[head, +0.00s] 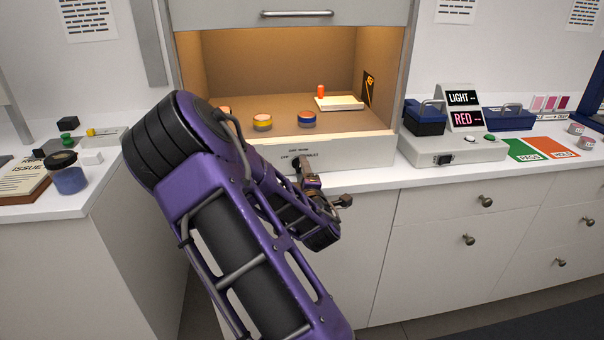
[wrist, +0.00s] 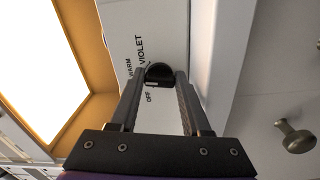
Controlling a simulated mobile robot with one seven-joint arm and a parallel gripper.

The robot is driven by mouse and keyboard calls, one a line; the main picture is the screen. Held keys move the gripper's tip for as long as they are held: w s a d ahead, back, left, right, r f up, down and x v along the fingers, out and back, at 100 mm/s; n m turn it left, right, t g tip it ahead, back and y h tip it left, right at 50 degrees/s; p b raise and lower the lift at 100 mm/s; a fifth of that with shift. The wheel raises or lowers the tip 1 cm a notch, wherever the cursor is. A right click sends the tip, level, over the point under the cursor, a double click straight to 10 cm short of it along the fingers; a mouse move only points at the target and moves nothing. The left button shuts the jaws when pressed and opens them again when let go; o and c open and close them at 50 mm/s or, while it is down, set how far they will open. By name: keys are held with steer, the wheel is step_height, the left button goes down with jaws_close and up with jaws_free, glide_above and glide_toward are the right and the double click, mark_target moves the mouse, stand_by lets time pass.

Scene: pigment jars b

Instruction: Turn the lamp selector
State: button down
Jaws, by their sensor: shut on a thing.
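The lamp selector is a round black knob (wrist: 158,73) on the white front panel (head: 345,153) of the lit booth. In the wrist view, the words OFF, WARM and VIOLET are printed around it. My gripper (wrist: 160,78) has one finger on each side of the knob and is shut on it. A pale mark shows on the knob's side nearer OFF, but I cannot tell its exact setting. In the head view, my gripper (head: 299,164) reaches the panel just below the lettering and mostly hides the knob. The booth (head: 280,60) glows warm orange inside.
Jars (head: 262,122) and a pale slab (head: 339,103) with an orange-red item stand in the booth. A blue jar (head: 68,176) stands on the left counter. Drawer knobs (head: 485,201) protrude below.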

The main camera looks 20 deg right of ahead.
steer(key=shift+m, duration=0.8)
steer(key=c, duration=0.6)
jaws_free()
steer(key=shift+c, duration=0.2)
steer(key=shift+s, duration=0.1)
